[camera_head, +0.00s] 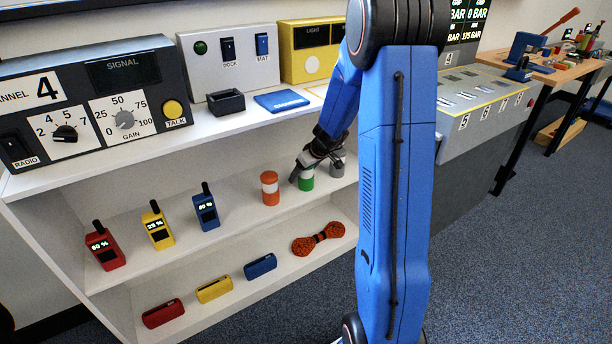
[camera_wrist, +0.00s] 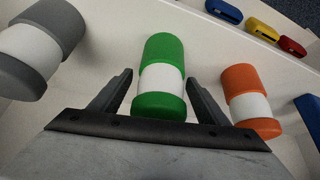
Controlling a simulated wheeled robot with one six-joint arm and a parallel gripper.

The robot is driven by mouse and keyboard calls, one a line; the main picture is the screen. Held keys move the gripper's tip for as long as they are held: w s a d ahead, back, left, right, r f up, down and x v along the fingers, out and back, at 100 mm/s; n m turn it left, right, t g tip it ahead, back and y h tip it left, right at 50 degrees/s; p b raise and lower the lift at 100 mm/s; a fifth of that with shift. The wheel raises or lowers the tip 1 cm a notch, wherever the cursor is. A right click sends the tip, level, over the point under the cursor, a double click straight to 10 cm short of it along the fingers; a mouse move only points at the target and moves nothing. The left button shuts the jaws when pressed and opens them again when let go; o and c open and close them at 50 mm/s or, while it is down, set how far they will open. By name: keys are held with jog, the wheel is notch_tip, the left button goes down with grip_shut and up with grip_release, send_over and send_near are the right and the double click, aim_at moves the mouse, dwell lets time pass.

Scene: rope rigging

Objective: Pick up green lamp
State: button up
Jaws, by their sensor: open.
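The green lamp (camera_head: 306,178) is a short cylinder with green ends and a white middle band. It stands on the middle shelf, partly hidden by my gripper (camera_head: 308,172) in the head view. In the wrist view the green lamp (camera_wrist: 163,62) lies between the two spread fingers of my gripper (camera_wrist: 159,92), with a gap on each side. My gripper is open and holds nothing. An orange lamp (camera_head: 270,188) stands to the left of the green one, and a grey lamp (camera_head: 337,164) to the right.
On the same shelf stand red (camera_head: 105,247), yellow (camera_head: 158,228) and blue (camera_head: 206,210) radios. The lower shelf holds an orange rope bundle (camera_head: 318,239) and several coloured cases. The shelf top with control panels (camera_head: 90,95) lies above. The orange and grey lamps flank my fingers closely.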

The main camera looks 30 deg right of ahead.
jog(key=shift+w+f, duration=0.2)
jog(key=shift+f, duration=0.1)
jog(key=c, duration=1.4)
